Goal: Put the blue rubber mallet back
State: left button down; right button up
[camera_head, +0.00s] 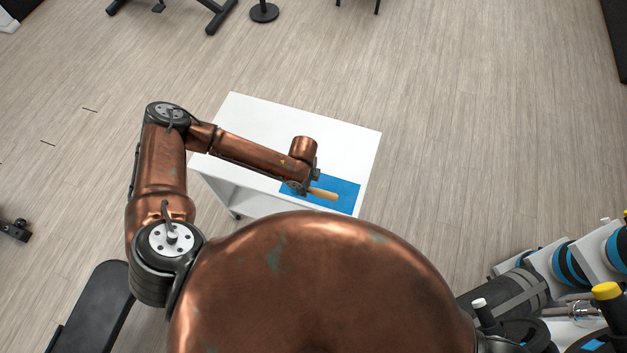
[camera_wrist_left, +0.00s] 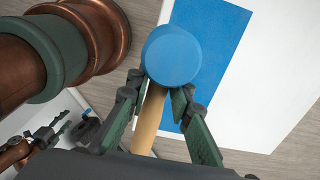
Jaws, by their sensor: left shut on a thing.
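The blue rubber mallet shows in the left wrist view with its round blue head (camera_wrist_left: 173,57) and tan handle (camera_wrist_left: 149,118). My left gripper (camera_wrist_left: 160,88) is shut on the mallet, its fingers on either side of the handle just below the head. In the head view the tan handle (camera_head: 322,194) sticks out to the right of my left gripper (camera_head: 298,187), over the blue mat (camera_head: 346,203) on the white table (camera_head: 335,138). The mallet head is hidden there by my arm. I cannot tell how high the mallet is above the mat.
A rack (camera_head: 545,262) with dark rolls, blue-banded items and a yellow-capped tool (camera_head: 606,291) stands at the lower right. A black bench pad (camera_head: 95,308) is at the lower left. Open wooden floor (camera_head: 480,110) surrounds the table.

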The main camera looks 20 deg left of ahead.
pick_arm(q)
jog(key=w+f, duration=0.3)
jog(key=w+d+f, duration=0.1)
jog(key=w+f, duration=0.2)
jog(key=w, duration=0.1)
jog(key=shift+w+d+f+p, duration=0.1)
jog(key=shift+d+f+p, duration=0.15)
jog(key=shift+p, duration=0.15)
jog(key=shift+w+f, duration=0.25)
jog(key=shift+f, duration=0.8)
jog(key=shift+f+p, duration=0.35)
jog(key=shift+f, duration=0.2)
jog(key=shift+s, duration=0.1)
jog(key=c, duration=2.1)
grip_release()
jog(key=shift+f, duration=0.15)
jog(key=shift+o, duration=1.8)
